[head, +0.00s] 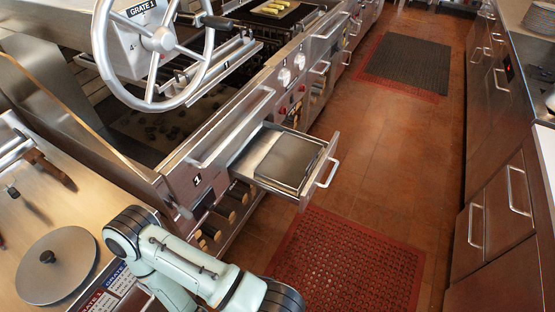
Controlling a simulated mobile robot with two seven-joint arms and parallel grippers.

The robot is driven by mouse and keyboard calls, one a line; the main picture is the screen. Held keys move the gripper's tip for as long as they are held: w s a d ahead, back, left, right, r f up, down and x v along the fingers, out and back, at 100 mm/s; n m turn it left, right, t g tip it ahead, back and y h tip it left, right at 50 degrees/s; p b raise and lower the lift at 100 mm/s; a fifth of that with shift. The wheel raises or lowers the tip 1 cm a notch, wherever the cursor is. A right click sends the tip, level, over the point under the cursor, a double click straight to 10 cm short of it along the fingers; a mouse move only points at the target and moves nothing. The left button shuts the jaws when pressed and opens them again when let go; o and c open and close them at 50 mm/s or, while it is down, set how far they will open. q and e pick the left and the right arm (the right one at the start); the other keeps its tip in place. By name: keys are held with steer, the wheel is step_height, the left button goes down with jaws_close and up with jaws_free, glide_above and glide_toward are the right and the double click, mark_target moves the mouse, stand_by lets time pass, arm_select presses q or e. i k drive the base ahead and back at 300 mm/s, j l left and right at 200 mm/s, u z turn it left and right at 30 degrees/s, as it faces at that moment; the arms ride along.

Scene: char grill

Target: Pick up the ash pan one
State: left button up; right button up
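A drawer (328,163) stands pulled out from the grill front, next to a plate marked 1 (197,180). A flat rectangular grey metal piece (289,158) lies in it; it looks like ash pan one, though no label shows on it. The drawer has a bar handle (328,173) on its front. A pale green arm of mine crosses the bottom of the head view, below the drawer and apart from it. Neither of my grippers shows.
A spoked hand wheel (163,39) marked GRATE 1 rises at upper left. A round metal lid (57,265) lies on the left counter. A red mat (345,265) covers the floor before the drawer.

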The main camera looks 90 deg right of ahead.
mark_target(289, 164)
steer(key=z, duration=3.05)
